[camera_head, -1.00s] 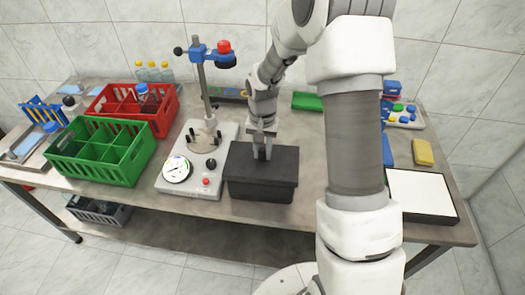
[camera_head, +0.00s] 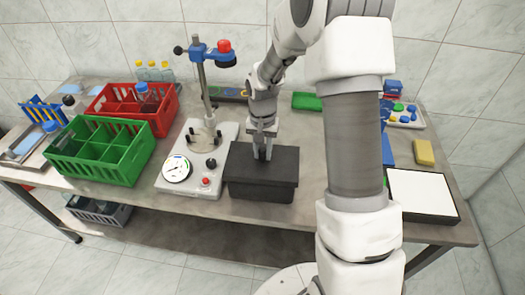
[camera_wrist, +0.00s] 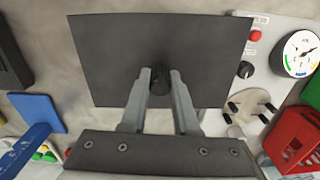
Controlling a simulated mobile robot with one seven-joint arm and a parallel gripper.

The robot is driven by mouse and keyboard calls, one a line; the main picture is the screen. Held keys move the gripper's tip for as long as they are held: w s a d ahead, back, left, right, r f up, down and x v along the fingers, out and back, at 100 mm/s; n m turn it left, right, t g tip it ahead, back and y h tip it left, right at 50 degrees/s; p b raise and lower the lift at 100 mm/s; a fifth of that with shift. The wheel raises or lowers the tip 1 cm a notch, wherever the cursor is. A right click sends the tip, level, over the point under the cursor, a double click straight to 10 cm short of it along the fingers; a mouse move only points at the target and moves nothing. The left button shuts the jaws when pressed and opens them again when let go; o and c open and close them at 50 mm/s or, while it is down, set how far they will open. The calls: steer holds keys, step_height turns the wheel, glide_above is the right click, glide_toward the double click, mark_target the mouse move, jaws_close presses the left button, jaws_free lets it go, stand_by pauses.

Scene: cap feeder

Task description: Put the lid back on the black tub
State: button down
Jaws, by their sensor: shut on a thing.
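The black tub (camera_head: 262,190) stands near the front edge of the table, just right of the grey gauge machine. Its flat black lid (camera_head: 283,160) lies over its top, and in the head view I see no clear gap between them. In the wrist view the lid (camera_wrist: 110,60) fills the upper middle and hides the tub. My gripper (camera_head: 263,150) points down over the middle of the lid. In the wrist view the two fingers of my gripper (camera_wrist: 160,85) are shut on the dark round knob (camera_wrist: 159,80) of the lid.
The grey machine (camera_head: 186,180) with a gauge and a post stands close on the left. A green crate (camera_head: 95,170) and a red crate (camera_head: 165,118) are farther left. A white-topped panel (camera_head: 422,195) and a yellow block (camera_head: 424,152) lie to the right.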

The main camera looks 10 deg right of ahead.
steer(key=shift+f, duration=0.15)
steer(key=shift+f+b, duration=0.75)
steer(key=shift+f, duration=0.2)
stand_by(0.6)
steer(key=shift+f+b, duration=0.25)
steer(key=shift+b, duration=0.2)
stand_by(0.5)
steer(key=shift+c, duration=0.5)
jaws_free()
